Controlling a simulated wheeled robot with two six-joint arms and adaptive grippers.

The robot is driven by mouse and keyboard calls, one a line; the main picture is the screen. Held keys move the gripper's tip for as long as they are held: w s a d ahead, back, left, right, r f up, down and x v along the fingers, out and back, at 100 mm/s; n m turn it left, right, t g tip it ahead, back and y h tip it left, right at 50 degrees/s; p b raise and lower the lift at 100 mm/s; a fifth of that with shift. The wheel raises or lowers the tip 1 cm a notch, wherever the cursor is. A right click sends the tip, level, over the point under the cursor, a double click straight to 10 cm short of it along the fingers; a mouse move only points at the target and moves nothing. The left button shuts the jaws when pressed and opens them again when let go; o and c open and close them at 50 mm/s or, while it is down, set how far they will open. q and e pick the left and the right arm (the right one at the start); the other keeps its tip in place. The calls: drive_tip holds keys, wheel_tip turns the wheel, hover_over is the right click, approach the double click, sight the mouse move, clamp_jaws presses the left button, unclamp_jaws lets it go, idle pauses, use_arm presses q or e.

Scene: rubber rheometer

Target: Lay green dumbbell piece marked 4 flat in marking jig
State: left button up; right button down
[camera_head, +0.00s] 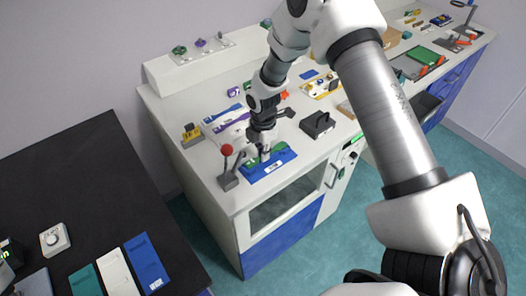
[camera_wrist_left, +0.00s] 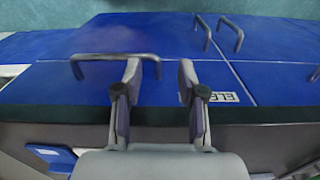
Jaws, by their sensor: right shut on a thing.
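The blue marking jig (camera_head: 283,165) lies near the front edge of the white bench, with a pale label on its front. My right gripper (camera_head: 264,156) points down over the jig and is shut on the green dumbbell piece (camera_head: 278,147), whose green shows beside the fingers. The piece is at or just above the jig; I cannot tell whether it touches or lies flat. Its mark is too small to read. My left gripper (camera_wrist_left: 160,85) shows only in the left wrist view, open and empty, its fingers apart before blue drawer fronts.
A red-knobbed lever (camera_head: 227,152) stands just left of the jig. A dark box (camera_head: 317,124) is to its right, and a tray with blue and purple strips (camera_head: 225,117) lies behind. A drawer handle (camera_wrist_left: 115,57) is near my left fingertips.

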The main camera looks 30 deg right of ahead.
drive_tip(key=shift+f, duration=0.5)
drive_tip(key=c, duration=1.2)
unclamp_jaws()
drive_tip(key=shift+r, duration=0.1)
wheel_tip(320, 180, up, 12)
